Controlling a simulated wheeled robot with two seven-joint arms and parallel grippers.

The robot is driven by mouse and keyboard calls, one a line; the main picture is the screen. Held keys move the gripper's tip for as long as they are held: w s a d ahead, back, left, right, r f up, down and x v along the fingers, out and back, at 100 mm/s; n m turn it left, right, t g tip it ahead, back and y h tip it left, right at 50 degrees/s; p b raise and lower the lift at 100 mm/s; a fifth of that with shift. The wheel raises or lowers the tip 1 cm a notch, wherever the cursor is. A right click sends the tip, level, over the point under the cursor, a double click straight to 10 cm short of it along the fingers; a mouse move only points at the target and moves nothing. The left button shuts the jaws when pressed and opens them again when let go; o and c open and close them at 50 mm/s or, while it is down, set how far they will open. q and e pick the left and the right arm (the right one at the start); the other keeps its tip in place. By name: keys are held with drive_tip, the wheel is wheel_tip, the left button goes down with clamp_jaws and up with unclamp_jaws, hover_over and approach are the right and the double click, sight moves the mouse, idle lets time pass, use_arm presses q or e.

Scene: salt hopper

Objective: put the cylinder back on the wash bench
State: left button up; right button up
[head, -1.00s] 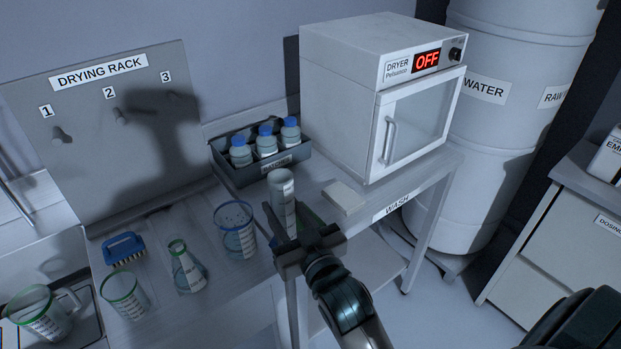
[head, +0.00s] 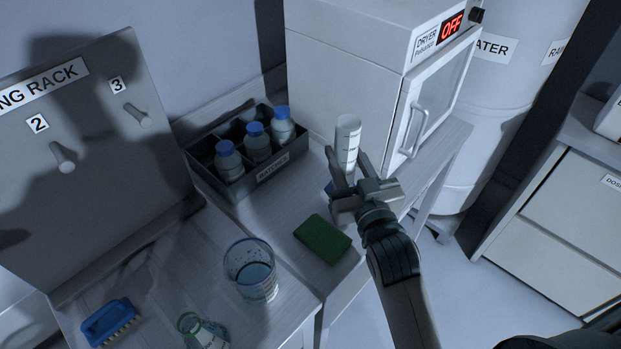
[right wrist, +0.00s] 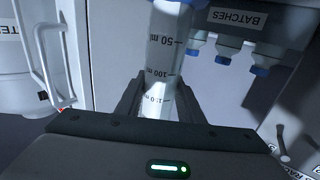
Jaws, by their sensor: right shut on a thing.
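The cylinder (head: 347,139) is a clear, graduated tube, standing roughly upright in the head view in front of the dryer. My right gripper (head: 354,180) is shut on its lower part. In the right wrist view the cylinder (right wrist: 163,60) shows between the two fingers, with its volume marks readable. Whether the cylinder's base touches the bench is hidden by the gripper. My left gripper is not in view.
The dryer (head: 350,70) reads OFF and stands behind. A dark crate (head: 217,190) with several blue-capped bottles is left of the cylinder. A green sponge (head: 322,238), a beaker (head: 250,270), a flask (head: 203,332) and a blue brush (head: 110,321) lie nearer. Drying rack pegs are at left.

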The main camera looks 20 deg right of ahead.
sight(356, 133)
drive_tip(key=shift+w+d, duration=0.15)
drive_tip(key=shift+d, duration=0.05)
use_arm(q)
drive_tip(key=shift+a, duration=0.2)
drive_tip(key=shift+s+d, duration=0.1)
